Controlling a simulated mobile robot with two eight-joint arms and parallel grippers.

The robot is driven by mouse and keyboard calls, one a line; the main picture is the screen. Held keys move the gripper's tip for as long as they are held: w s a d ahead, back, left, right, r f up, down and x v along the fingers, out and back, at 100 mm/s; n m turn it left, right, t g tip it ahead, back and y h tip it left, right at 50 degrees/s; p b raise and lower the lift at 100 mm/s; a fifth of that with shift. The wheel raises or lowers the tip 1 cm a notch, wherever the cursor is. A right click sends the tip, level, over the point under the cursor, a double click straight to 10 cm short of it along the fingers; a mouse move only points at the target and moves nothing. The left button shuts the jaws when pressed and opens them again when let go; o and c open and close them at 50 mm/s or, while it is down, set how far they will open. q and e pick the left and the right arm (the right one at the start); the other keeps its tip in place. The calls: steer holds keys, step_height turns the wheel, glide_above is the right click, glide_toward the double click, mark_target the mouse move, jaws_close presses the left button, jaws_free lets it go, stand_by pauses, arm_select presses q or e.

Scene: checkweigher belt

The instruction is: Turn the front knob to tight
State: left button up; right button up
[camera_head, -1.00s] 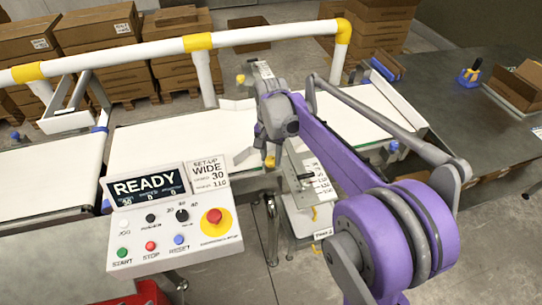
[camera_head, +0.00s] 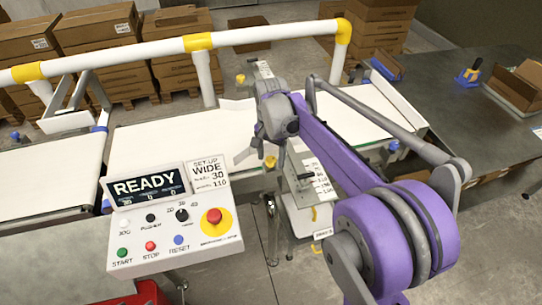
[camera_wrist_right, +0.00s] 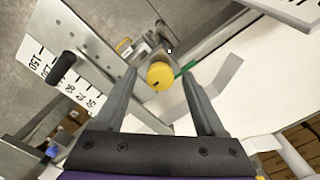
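The front knob is a round yellow knob (camera_head: 270,162) at the near side of the belt, just below my right gripper in the head view. In the right wrist view the yellow knob (camera_wrist_right: 160,76) lies between and beyond the fingertips. My right gripper (camera_wrist_right: 161,82) is open, with one finger to each side of the knob and a gap showing. Whether the fingers are at the knob's depth is unclear. In the head view my right gripper (camera_head: 265,145) is partly hidden by its own wrist. My left gripper is out of view.
A second yellow knob (camera_head: 240,79) stands at the far side of the belt (camera_head: 160,150). A scale plate with a black handle (camera_wrist_right: 63,66) is beside the front knob. The control panel (camera_head: 180,235) reads READY, and its card says WIDE. A white rail (camera_head: 120,55) runs behind.

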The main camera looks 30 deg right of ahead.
mark_target(271, 159)
step_height(271, 159, up, 11)
steer(key=shift+p, duration=0.4)
steer(key=shift+f, duration=0.1)
stand_by(0.5)
steer(key=s+a+f+n+t, duration=0.1)
steer(key=s+a+f+n, duration=0.2)
steer(key=s, duration=0.4)
steer(key=s+a+f+n+t, duration=0.2)
steer(key=s+a+f+n, duration=0.1)
steer(key=s+f+n, duration=0.2)
steer(key=s+a+f+n+t, duration=0.2)
steer(key=s+a+f+n, duration=0.1)
steer(key=s+f, duration=0.4)
steer(key=shift+s+a+n, duration=0.4)
steer(key=shift+s+a, duration=0.05)
steer(key=shift+s, duration=0.4)
steer(key=shift+r, duration=0.1)
